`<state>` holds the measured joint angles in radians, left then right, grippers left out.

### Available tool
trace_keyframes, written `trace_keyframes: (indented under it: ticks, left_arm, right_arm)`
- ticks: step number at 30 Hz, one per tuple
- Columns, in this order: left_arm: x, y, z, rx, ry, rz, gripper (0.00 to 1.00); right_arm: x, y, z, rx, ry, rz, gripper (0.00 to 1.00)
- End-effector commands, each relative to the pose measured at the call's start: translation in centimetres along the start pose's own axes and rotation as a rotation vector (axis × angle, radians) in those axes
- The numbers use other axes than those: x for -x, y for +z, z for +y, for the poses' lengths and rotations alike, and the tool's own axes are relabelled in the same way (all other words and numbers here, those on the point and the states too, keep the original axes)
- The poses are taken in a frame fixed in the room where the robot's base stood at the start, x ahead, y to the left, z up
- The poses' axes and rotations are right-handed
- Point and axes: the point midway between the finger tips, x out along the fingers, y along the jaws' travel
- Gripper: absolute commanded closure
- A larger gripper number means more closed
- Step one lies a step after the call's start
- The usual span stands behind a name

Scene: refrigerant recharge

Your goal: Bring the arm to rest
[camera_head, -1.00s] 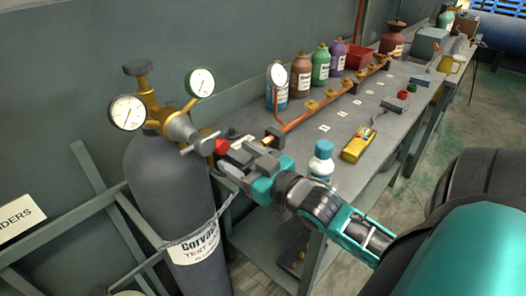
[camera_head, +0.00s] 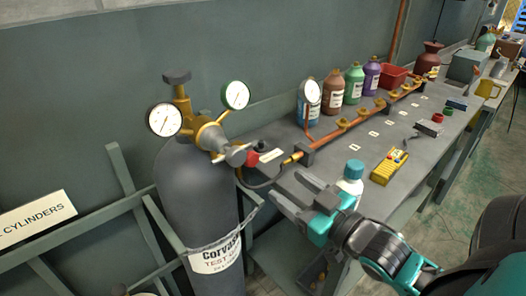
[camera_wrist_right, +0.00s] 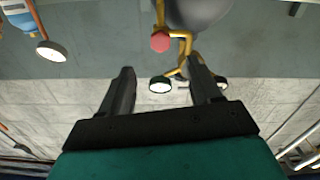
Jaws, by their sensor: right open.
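My right gripper (camera_head: 288,188) is open and empty. It is in front of the workbench, right of the grey gas cylinder (camera_head: 198,205) and apart from it. The cylinder stands upright with a brass regulator (camera_head: 207,135) and two round gauges, one at the left (camera_head: 164,119) and one at the right (camera_head: 236,95). A red knob (camera_head: 252,158) is beside the regulator's valve. In the right wrist view my open fingers (camera_wrist_right: 160,85) have nothing between them; the red knob (camera_wrist_right: 160,41) and gauges show beyond. My left gripper is not in view.
The workbench (camera_head: 335,160) carries a copper manifold (camera_head: 345,127) with brass valves, several bottles, a red bin (camera_head: 392,76) and a yellow meter (camera_head: 389,167). A white bottle with a blue cap (camera_head: 352,180) stands close behind my right gripper. A dark hose (camera_head: 262,186) hangs by the cylinder.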

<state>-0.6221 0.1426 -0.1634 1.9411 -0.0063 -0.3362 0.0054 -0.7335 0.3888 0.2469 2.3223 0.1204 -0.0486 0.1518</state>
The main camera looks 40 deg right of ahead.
Motion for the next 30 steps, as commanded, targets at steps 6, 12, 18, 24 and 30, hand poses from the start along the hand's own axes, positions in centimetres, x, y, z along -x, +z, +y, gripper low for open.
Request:
trace_keyframes:
  ticks: [6,12,18,24,30]
  left_arm:
    - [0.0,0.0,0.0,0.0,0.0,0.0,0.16]
    - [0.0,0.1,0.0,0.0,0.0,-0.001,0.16]
    - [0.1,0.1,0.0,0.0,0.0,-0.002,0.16]
    - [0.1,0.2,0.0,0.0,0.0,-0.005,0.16]
    - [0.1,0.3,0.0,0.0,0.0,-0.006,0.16]
  right_arm:
    - [0.0,0.1,-0.1,-0.001,0.0,-0.003,0.37]
    - [0.1,6.3,-2.7,-0.045,-0.004,-0.156,0.37]
    - [1.5,15.8,-10.6,-0.1,-0.079,-0.421,0.37]
    - [3.2,20.2,-16.8,-0.112,-0.163,-0.567,0.37]
    - [3.5,20.8,-17.9,-0.113,-0.181,-0.591,0.37]
